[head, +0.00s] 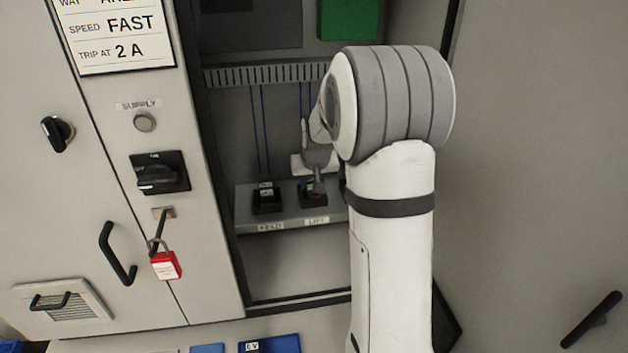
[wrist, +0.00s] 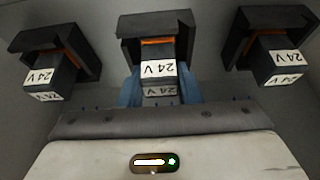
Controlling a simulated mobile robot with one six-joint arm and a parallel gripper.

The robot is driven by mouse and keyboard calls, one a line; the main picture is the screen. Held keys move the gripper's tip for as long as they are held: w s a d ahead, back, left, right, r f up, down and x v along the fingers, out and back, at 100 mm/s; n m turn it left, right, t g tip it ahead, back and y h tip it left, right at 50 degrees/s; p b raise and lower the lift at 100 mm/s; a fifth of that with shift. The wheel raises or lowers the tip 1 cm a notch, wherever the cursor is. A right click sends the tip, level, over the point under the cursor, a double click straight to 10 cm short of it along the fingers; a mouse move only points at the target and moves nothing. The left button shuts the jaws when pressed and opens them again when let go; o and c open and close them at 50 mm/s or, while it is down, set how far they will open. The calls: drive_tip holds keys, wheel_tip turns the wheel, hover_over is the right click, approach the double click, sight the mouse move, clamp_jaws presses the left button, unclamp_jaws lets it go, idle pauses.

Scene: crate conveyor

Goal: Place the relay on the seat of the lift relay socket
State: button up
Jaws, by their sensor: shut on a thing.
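The relay (wrist: 158,72), a dark block with white 24 V labels, is in the middle of the wrist view. My gripper (wrist: 160,88) is shut on it, a blue finger on each side. The relay is at the middle black socket (wrist: 184,24), with an orange strip showing between them. I cannot tell whether it is fully down on the seat. In the head view my gripper (head: 315,183) points down at the right visible socket (head: 313,200), above a shelf label that seems to read LIFT. My fingers and wrist partly hide the relay there.
Similar sockets stand left (wrist: 75,42) and right (wrist: 262,27) in the wrist view, each with a 24 V relay. The shelf (head: 246,218) is inside the cabinet; my arm hides its right end. A slotted duct (head: 250,75) runs above. A red padlock (head: 165,265) hangs at left.

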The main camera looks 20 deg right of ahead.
drive_tip(key=shift+f, duration=0.1)
drive_tip(key=o, duration=1)
drive_tip(key=shift+r, duration=0.25)
drive_tip(key=d+b+v, duration=0.1)
drive_tip(key=b+v, duration=0.1)
drive_tip(key=v, duration=0.8)
drive_tip(key=s+a+f, duration=0.1)
drive_tip(key=s+a, duration=0.3)
drive_tip(key=s, duration=0.5)
drive_tip(key=s+a+f+n+g, duration=0.1)
drive_tip(key=s+a, duration=0.3)
drive_tip(key=s, duration=0.5)
drive_tip(key=s+a+f+n+y, duration=0.1)
drive_tip(key=s+a, duration=0.3)
drive_tip(key=s, duration=0.5)
drive_tip(key=shift+f, duration=0.3)
